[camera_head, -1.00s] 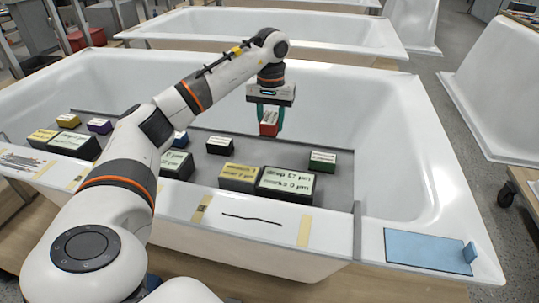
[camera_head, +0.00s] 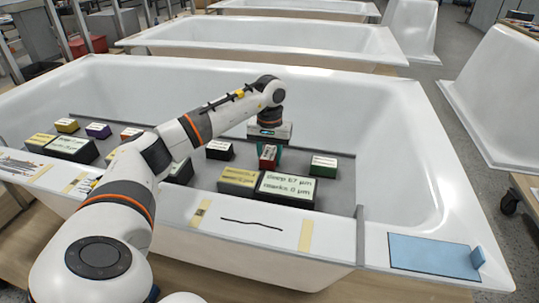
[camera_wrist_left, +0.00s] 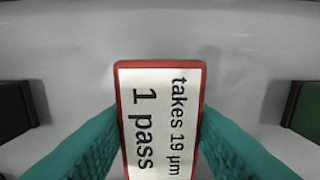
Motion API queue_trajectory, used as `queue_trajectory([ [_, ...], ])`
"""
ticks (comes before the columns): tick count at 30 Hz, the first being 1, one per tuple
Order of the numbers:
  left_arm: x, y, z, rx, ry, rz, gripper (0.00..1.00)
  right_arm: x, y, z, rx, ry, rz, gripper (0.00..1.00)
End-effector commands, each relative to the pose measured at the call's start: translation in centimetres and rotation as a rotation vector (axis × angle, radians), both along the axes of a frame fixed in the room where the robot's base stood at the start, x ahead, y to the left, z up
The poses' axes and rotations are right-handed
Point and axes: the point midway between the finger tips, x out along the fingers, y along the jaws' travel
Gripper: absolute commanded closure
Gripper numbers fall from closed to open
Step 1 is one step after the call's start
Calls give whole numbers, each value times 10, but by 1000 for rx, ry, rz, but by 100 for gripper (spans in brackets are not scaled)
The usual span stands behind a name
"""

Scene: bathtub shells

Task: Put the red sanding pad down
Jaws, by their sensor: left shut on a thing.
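The red sanding pad (camera_head: 268,157) is between the teal fingers of my left gripper (camera_head: 270,151). It is low in the tub, between a black pad and a green pad. In the left wrist view the red pad (camera_wrist_left: 160,120) shows its white label, "takes 19 µm, 1 pass", with a finger against each side. I cannot tell whether its underside touches the grey mat (camera_head: 335,190). My right gripper is not in view.
A black pad (camera_head: 219,149) stands left of the held pad and a green pad (camera_head: 323,166) right. A yellow pad (camera_head: 239,180) and a large labelled block (camera_head: 286,189) stand in front. A blue plate (camera_head: 430,256) lies on the tub rim (camera_head: 375,245).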

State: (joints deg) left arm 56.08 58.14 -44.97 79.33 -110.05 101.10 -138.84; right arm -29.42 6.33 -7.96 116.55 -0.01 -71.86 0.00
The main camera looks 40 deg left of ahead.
Motion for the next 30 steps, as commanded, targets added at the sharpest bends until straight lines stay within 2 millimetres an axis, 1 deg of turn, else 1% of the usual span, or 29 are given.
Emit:
queue_trajectory([
  [4,0,0,-3,0,0,0,82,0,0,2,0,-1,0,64],
  [5,0,0,-4,0,0,0,59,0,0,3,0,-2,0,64],
  [6,0,0,-3,0,0,0,52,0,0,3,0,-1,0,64],
  [9,0,0,-3,0,1,0,38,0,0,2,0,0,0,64],
  [17,0,0,-2,0,1,0,38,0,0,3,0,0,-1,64],
  [20,0,0,4,0,0,0,38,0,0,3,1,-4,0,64],
  [22,0,0,13,1,-2,0,38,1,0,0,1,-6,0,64],
  [23,1,0,18,0,-2,1,38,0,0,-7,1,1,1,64],
  [30,1,0,71,1,-3,1,38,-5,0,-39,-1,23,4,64],
])
